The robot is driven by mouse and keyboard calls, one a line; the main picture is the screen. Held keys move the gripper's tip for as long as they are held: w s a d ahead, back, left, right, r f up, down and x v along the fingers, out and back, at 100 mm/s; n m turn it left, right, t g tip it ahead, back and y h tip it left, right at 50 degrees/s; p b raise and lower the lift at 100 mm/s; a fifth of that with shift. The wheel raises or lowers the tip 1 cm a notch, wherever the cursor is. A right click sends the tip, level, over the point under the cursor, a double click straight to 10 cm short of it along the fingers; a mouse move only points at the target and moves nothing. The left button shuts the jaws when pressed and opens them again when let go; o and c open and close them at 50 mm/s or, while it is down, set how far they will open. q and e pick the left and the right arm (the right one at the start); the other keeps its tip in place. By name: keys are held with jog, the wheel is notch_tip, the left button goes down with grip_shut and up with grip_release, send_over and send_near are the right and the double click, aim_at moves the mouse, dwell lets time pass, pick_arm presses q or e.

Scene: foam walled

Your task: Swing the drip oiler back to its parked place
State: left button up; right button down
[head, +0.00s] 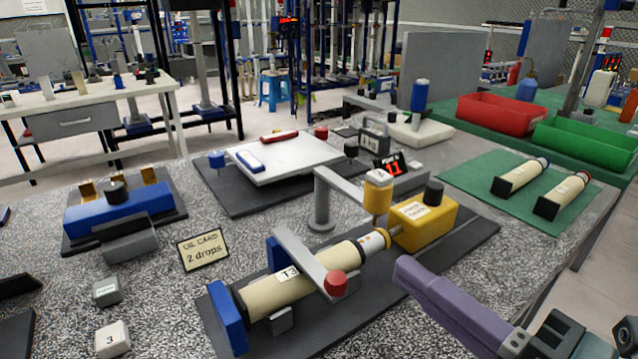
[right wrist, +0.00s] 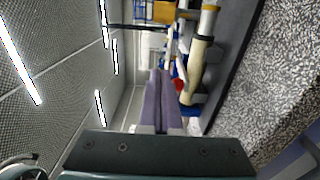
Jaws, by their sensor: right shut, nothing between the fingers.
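The drip oiler (head: 377,197), a small yellow cup with a cream cap, hangs from a grey swing arm on a post (head: 320,205). It stands over the near end of the yellow block (head: 425,220), by the shaft end of the roller marked T3 (head: 290,287). My right gripper (head: 405,268), with purple fingers, is shut and empty, to the right of the roller and nearer than the oiler, apart from both. In the right wrist view its fingers (right wrist: 160,85) are together, with the roller (right wrist: 198,65) beyond at the right. I cannot make out my left gripper.
A clamp bar with a red knob (head: 336,284) crosses the roller. An oil card (head: 203,250) reading 2 drops stands to the left. A blue fixture (head: 120,212) is farther left. A white plate (head: 285,155) lies behind. Two rollers lie on a green mat (head: 480,165) at right.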

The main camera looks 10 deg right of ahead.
jog(key=w, duration=1)
jog(key=shift+d, duration=0.2)
jog(key=shift+w+d+n+y, duration=0.1)
jog(key=shift+d+n+y, duration=0.25)
jog(key=shift+y, duration=0.15)
